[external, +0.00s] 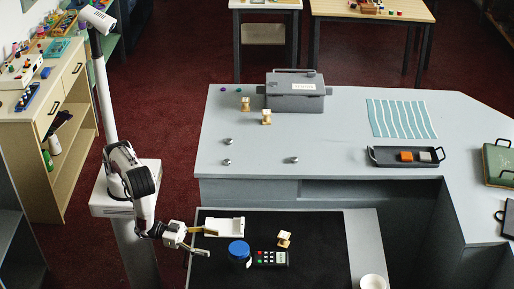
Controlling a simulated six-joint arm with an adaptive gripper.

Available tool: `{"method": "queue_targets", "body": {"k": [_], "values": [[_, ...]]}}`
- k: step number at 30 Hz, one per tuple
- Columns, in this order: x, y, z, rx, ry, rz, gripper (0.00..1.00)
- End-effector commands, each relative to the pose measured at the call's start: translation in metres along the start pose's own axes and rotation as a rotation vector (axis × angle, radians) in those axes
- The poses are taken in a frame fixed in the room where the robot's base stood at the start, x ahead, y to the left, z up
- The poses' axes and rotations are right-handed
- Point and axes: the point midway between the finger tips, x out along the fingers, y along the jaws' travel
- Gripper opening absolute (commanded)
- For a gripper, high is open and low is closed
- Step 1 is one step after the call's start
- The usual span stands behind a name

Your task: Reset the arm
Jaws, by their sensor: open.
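My gripper (205,243) is at the lower left of the external view, at the left edge of the black mat (315,226). Its two fingers are spread apart, with nothing visible between them. My arm hangs down from its pale pedestal, bent at the elbow. Just right of the gripper are a white tray-like piece (228,227) and a blue-lidded jar (239,249). I cannot tell whether a finger touches the white piece.
A dark keypad device (270,258) and a small wooden block piece (284,239) lie right of the jar. A white cup (373,282) stands at the lower right. The grey counter (340,140) holds a grey case (295,91), metal knobs and a black tray (405,164). Wooden shelves (62,115) stand left.

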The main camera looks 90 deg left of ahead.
Motion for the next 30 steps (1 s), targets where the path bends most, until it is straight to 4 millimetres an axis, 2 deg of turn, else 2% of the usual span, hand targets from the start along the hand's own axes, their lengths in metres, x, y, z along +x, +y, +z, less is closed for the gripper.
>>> {"method": "queue_targets", "body": {"k": [7, 14, 21, 30], "values": [[0.012, -0.004, -0.003, -0.030, -0.030, -0.026, 0.68], [0.036, -0.011, -0.011, -0.096, -0.108, -0.069, 0.68], [0.057, -0.020, -0.021, -0.164, -0.200, -0.099, 0.68], [0.073, -0.034, -0.037, -0.239, -0.306, -0.117, 0.68]]}}
